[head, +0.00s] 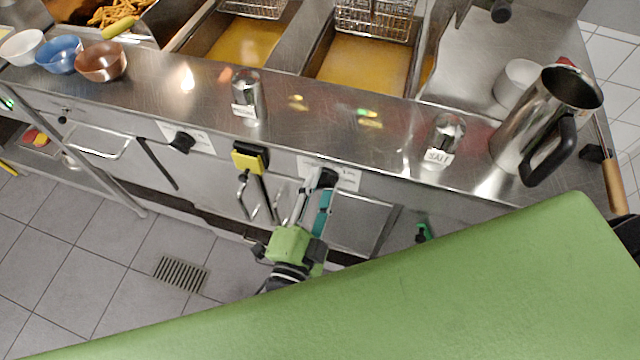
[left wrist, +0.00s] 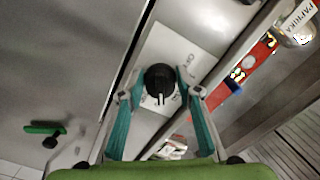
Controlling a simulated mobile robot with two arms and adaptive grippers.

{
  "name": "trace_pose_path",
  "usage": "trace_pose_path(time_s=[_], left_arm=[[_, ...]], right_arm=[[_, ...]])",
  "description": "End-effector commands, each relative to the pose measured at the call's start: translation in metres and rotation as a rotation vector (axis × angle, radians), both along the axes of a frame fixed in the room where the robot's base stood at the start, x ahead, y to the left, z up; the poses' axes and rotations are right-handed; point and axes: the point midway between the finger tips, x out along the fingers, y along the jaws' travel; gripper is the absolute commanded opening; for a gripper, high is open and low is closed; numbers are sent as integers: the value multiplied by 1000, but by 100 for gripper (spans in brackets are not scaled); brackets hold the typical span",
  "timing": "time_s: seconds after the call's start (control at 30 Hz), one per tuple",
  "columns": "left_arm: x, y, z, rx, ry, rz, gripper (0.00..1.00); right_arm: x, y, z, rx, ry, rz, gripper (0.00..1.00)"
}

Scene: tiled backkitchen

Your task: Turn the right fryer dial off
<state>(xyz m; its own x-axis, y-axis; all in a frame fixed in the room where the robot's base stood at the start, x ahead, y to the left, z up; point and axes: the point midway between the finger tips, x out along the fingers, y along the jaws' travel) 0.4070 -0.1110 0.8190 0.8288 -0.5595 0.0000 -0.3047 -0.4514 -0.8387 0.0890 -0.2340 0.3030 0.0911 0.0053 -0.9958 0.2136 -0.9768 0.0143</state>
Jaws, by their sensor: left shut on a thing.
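The right fryer dial (head: 326,178) is a black knob on a white label plate on the steel front, below the right oil vat. My left gripper (head: 312,192) reaches up to it from below and is shut on it. In the left wrist view the dial (left wrist: 160,78) lies between the two teal-padded fingers of the left gripper (left wrist: 158,92), with its pointer ridge towards the lower part of the picture. The fingers partly cover the dial in the head view. The left fryer dial (head: 182,142) stands free on its own plate. My right gripper is not in view.
On the counter ledge above stand a shaker (head: 248,95), a salt shaker (head: 443,138) and a steel jug (head: 545,120). A yellow-and-black object (head: 250,157) sits on the front left of my gripper. Tiled floor (head: 85,240) lies open at lower left.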

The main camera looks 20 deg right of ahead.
Motion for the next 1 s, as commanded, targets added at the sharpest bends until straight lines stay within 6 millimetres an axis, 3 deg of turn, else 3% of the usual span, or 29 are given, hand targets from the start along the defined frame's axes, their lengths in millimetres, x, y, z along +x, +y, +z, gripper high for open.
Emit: trace_pose_path(time_s=[1.0], left_arm=[[-3,-5,-2,-732,495,-1,10]], right_arm=[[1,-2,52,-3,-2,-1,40]])
